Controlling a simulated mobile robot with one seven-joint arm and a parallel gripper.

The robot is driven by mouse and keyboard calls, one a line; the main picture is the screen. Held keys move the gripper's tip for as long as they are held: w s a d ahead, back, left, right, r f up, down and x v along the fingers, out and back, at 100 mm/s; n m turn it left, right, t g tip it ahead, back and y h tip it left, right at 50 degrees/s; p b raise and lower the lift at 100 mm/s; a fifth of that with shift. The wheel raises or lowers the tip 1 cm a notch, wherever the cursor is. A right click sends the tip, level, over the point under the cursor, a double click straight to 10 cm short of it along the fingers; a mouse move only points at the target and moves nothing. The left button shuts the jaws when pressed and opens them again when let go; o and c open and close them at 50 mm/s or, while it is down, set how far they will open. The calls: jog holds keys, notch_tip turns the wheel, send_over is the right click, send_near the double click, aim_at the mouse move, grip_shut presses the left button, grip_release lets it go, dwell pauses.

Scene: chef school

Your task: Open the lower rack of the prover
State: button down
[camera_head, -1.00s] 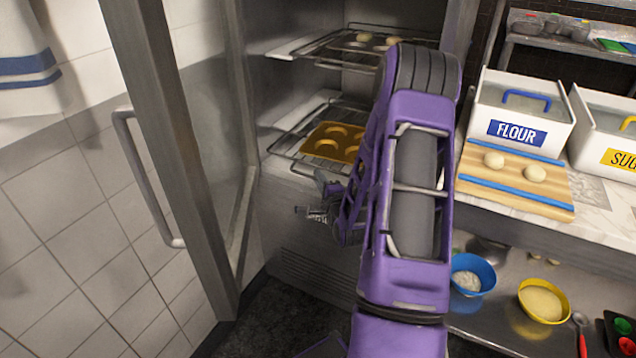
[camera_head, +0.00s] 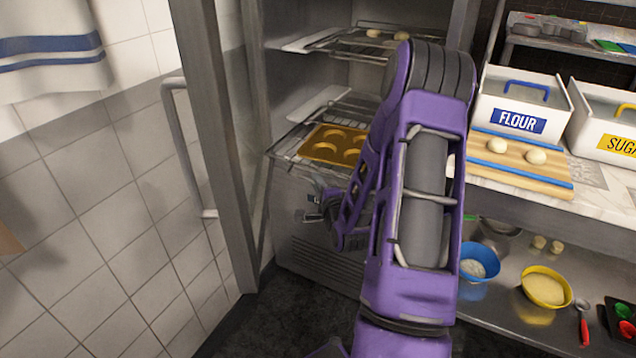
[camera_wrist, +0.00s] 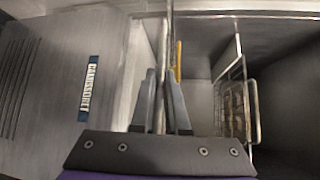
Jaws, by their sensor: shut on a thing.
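The prover's lower rack (camera_head: 283,148) is a wire shelf bearing an orange-yellow mould tray (camera_head: 333,145). Its front edge stands slightly out over the prover's metal front (camera_head: 310,240). My gripper (camera_head: 313,206) is at the rack's front, partly hidden by my arm in the head view. In the wrist view, my gripper (camera_wrist: 162,82) is shut on the thin rack edge (camera_wrist: 169,50), with the yellow tray edge just beside it. The prover door (camera_head: 215,130) stands open at left.
An upper rack (camera_head: 330,40) with dough pieces sits above. The door handle (camera_head: 188,150) juts out at left. On the right are a counter with a flour bin (camera_head: 518,121), a dough board (camera_head: 510,172), and blue (camera_head: 479,262) and yellow (camera_head: 545,288) bowls below.

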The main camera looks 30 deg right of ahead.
jog(key=shift+s+a, duration=0.2)
jog(key=shift+a, duration=0.15)
jog(key=c, duration=0.9)
grip_release()
jog(key=shift+p+v, duration=5.3)
jog(key=shift+v, duration=3.35)
